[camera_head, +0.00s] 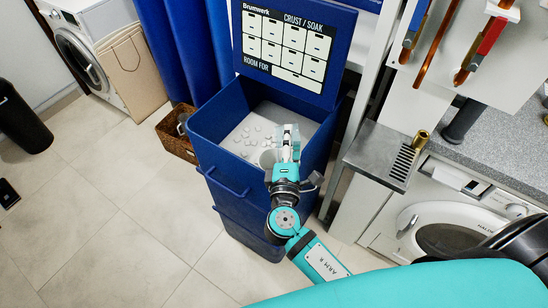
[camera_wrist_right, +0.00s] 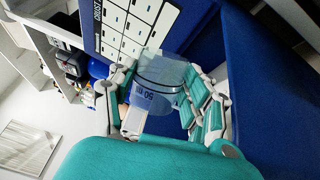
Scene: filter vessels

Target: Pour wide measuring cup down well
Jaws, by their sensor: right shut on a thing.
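My right gripper (camera_head: 287,153) is over the open blue vessel (camera_head: 203,128) and is shut on a clear measuring cup. In the right wrist view the cup (camera_wrist_right: 160,78) sits between the fingers (camera_wrist_right: 165,103), with a dark band and a "50 ml" mark. Its contents and exact tilt are hard to tell. Inside the vessel, a pale tray surface (camera_head: 238,138) bears several small white pieces. A round grey opening (camera_head: 267,158), which looks like the well, lies just left of the gripper and is partly hidden by it. My left gripper is not in view.
The raised blue lid (camera_head: 293,45) with a label panel stands behind the vessel. A metal drip tray (camera_head: 378,155) and a washer (camera_head: 450,232) are to the right. A wicker basket (camera_head: 174,142) stands at left; the tiled floor (camera_head: 100,230) is mostly clear.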

